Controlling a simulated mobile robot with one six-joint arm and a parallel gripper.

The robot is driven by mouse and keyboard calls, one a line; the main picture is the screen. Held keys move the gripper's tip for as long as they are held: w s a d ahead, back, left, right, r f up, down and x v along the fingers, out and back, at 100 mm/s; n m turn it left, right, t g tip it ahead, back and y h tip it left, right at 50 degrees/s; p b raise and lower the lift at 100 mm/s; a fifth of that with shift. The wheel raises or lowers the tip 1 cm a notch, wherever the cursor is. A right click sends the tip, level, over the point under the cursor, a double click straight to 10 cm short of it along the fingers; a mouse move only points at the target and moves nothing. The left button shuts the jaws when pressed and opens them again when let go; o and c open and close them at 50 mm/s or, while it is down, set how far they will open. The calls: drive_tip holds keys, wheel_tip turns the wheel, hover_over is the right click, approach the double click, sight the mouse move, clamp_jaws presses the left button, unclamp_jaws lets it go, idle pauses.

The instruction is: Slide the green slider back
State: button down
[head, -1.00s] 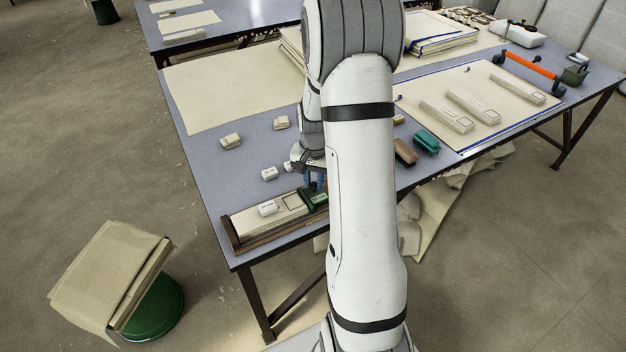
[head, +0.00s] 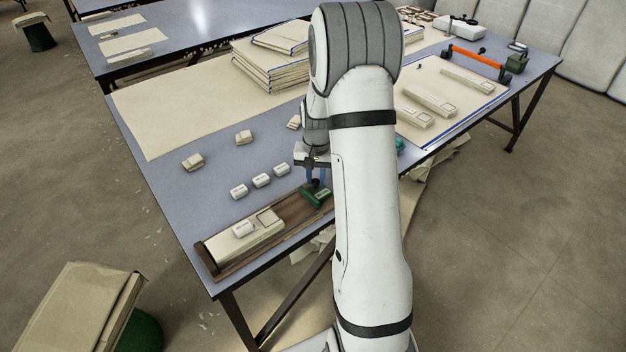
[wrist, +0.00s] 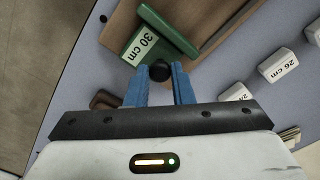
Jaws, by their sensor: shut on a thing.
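The green slider (head: 316,195) sits on the wooden tray (head: 212,268) near its right end in the head view. In the wrist view the green slider (wrist: 165,32) carries a label reading 30 cm and a dark round knob (wrist: 160,70). My gripper (wrist: 160,78) has its blue fingers shut on that knob. In the head view my gripper (head: 316,172) is above the slider, partly hidden by my arm.
Several white labelled blocks (head: 261,180) stand behind the tray. Small folded cloths (head: 193,162) lie further back. A cream sheet (head: 170,110) and a stack of cloths (head: 270,65) cover the back. The tray lies along the table's front edge.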

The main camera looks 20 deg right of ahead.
sight(318, 180)
drive_tip(key=shift+d, duration=0.25)
drive_tip(key=c, duration=1.5)
unclamp_jaws()
drive_tip(key=shift+d, duration=0.15)
drive_tip(key=shift+o, duration=1.2)
drive_tip(key=shift+s, duration=0.1)
drive_tip(key=shift+a+r, duration=0.1)
drive_tip(key=shift+a, duration=0.1)
wheel_tip(318, 180, up, 8)
drive_tip(key=shift+f, duration=0.2)
